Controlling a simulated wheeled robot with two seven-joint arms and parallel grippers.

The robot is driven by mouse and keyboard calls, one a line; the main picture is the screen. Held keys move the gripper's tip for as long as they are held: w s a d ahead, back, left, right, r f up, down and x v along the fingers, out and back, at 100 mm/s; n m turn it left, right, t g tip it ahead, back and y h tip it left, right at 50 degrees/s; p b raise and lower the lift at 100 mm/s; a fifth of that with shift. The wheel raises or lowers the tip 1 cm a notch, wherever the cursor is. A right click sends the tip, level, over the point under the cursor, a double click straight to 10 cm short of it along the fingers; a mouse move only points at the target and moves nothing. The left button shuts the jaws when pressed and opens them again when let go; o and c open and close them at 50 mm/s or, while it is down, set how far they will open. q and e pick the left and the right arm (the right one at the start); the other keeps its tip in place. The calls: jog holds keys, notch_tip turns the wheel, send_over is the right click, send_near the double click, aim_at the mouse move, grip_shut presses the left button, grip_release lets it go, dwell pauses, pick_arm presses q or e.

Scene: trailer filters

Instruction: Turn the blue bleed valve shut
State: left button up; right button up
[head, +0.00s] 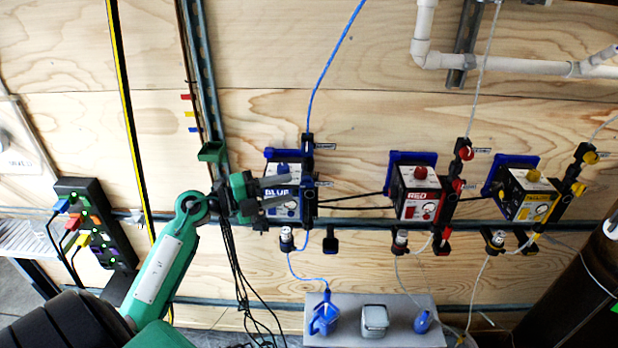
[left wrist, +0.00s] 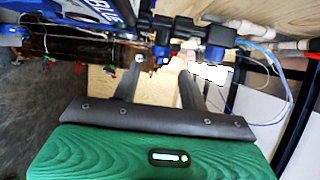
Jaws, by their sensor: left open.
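The blue filter unit (head: 284,207), labelled BLUE, hangs on the plywood wall, with a blue knob (head: 282,169) on its top and black fittings (head: 308,182) down its right side. My left gripper (head: 302,189) is open in front of this unit, its grey fingers pointing right across its face toward the fittings. In the left wrist view the two fingers of my left gripper (left wrist: 160,88) stand apart below a dark pipe with blue fittings (left wrist: 214,52). I cannot tell which blue part is the bleed valve or how it is turned. No contact is clear. My right gripper is out of view.
A red filter unit (head: 418,205) and a yellow one (head: 528,205) hang to the right. A grey shelf (head: 345,305) below holds a blue jug (head: 324,317) and a grey container (head: 374,320). A power strip (head: 97,225) is at left. Dark cables hang below my left gripper.

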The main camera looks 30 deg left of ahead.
aim_at(308, 182)
pick_arm(q)
jog(key=p+x, duration=0.1)
jog(key=x, duration=0.4)
jog(key=shift+w+d+r+p, duration=0.1)
jog(key=shift+w+d+p, duration=0.15)
jog(key=shift+w+p, duration=0.1)
jog(key=shift+w+d, duration=0.3)
jog(key=shift+w, duration=0.05)
jog(key=c, duration=0.9)
jog(key=shift+c, duration=0.2)
